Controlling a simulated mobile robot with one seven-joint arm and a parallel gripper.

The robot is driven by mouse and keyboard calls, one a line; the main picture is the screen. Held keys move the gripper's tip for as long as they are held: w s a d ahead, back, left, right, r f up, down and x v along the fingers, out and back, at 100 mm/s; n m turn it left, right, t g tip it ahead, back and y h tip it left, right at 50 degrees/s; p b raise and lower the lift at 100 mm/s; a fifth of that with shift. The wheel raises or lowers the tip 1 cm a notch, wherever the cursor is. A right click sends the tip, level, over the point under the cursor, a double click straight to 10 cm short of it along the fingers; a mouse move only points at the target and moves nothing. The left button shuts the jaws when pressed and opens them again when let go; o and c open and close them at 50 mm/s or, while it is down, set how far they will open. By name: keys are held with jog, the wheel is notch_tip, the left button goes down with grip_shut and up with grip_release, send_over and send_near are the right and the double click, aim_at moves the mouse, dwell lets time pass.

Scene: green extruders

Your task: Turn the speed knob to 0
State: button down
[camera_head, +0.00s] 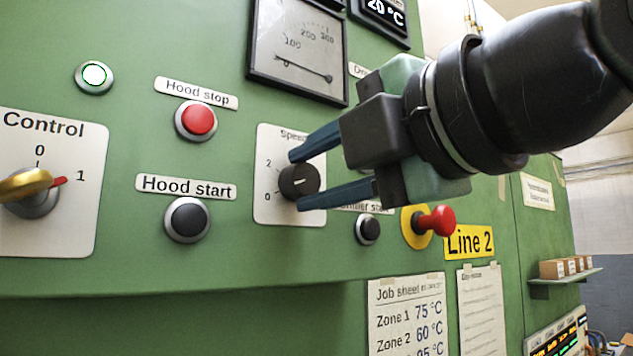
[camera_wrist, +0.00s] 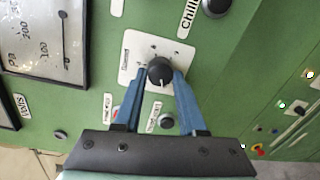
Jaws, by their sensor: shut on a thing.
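The speed knob (camera_head: 299,182) is a round black knob with a short pale mark, on a white plate (camera_head: 262,146) labelled "Speed". In the head view the 0 is printed at the knob's lower left and the 2 at its upper left. The pale mark lies roughly sideways on the knob's face; its exact setting is hard to read. My gripper (camera_head: 299,178) has its two blue fingers shut on the knob, one above and one below. The wrist view also shows the knob (camera_wrist: 160,73) between the fingertips. The right part of the plate is hidden behind my fingers.
A red mushroom button (camera_head: 436,221) sticks out below my gripper. A small black button (camera_head: 368,229) sits near the lower finger. The red hood stop button (camera_head: 199,119) and black hood start button (camera_head: 187,219) are to the left. A gauge (camera_head: 297,48) is above.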

jog(key=shift+r+n, duration=0.1)
jog(key=shift+n, duration=0.5)
jog(key=c, duration=0.9)
grip_release()
jog(key=o, duration=0.4)
jog(key=shift+w, duration=0.15)
jog(key=shift+o, duration=0.2)
jog(key=shift+a, duration=0.1)
